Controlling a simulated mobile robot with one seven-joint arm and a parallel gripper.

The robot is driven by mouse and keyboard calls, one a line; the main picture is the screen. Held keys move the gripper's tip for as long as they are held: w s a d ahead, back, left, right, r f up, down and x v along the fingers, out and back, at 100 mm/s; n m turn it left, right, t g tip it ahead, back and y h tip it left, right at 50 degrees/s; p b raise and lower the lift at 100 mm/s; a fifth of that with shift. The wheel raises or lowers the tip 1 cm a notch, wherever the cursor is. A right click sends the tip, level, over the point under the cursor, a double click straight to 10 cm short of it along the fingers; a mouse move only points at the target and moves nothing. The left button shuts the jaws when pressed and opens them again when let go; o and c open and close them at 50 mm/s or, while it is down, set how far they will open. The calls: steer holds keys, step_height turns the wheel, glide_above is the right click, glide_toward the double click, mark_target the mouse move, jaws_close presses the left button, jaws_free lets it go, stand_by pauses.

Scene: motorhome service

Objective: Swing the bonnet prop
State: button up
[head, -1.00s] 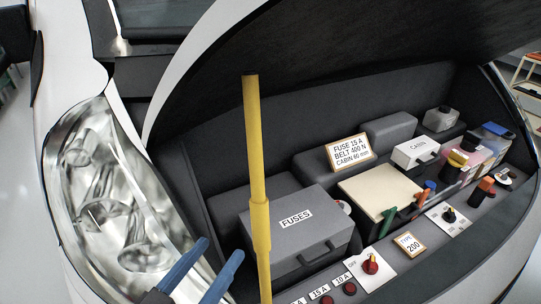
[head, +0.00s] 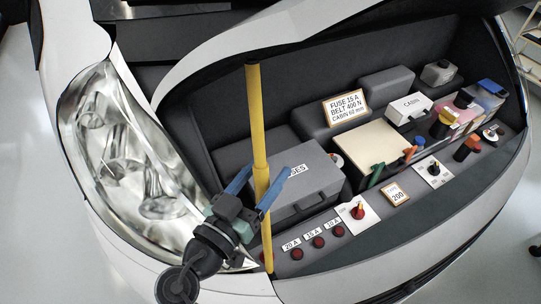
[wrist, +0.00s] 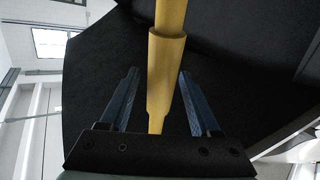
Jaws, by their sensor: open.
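The yellow bonnet prop (head: 260,130) stands nearly upright at the left part of the engine bay, with a thicker sleeve partway down. Its top meets the underside of the raised bonnet (head: 300,35). My gripper (head: 268,183) is open, its blue fingers either side of the prop at about the sleeve's height. In the wrist view the prop (wrist: 165,75) runs between the two fingers (wrist: 158,100), with a visible gap to each. I cannot tell whether either finger touches it in the head view.
The grey fuse box (head: 312,195) stands right behind the prop, close to the right finger. Red fuse knobs (head: 318,242) and a red selector (head: 357,210) line the front ledge. The headlight (head: 125,160) is at left.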

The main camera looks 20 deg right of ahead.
steer(key=shift+x, duration=0.95)
jaws_close()
stand_by(0.8)
